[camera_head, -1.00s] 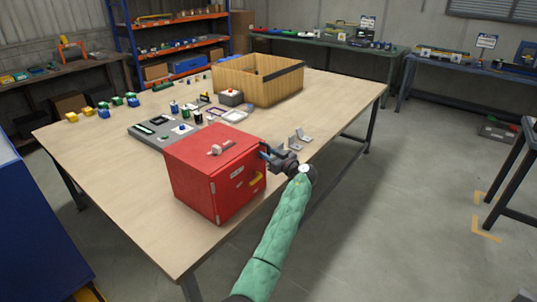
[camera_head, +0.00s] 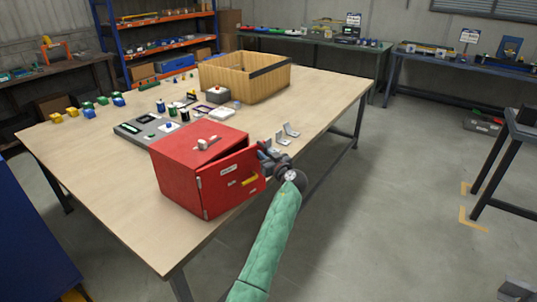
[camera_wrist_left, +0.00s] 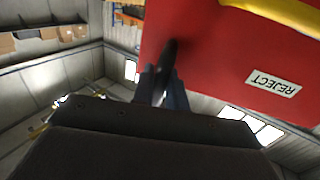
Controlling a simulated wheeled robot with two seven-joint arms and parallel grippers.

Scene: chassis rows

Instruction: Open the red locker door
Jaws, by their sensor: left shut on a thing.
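The red locker (camera_head: 180,175) stands on the near end of the wooden table, with a small pale part on its top. Its red door (camera_head: 226,180) is ajar, hinged at the near left edge, with its far right edge swung out from the body. A yellow handle (camera_head: 250,180) is on the door's face. My left gripper (camera_head: 268,150) is shut at the door's free edge, near the top. In the left wrist view the fingers (camera_wrist_left: 163,85) meet the red door (camera_wrist_left: 215,50) beside a REJECT label. The exact grip is partly hidden. My right gripper is not in view.
Metal brackets (camera_head: 287,133) lie on the table just beyond the gripper. A grey tray (camera_head: 135,130) with parts lies behind the locker, and a wooden crate (camera_head: 235,83) stands farther back.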

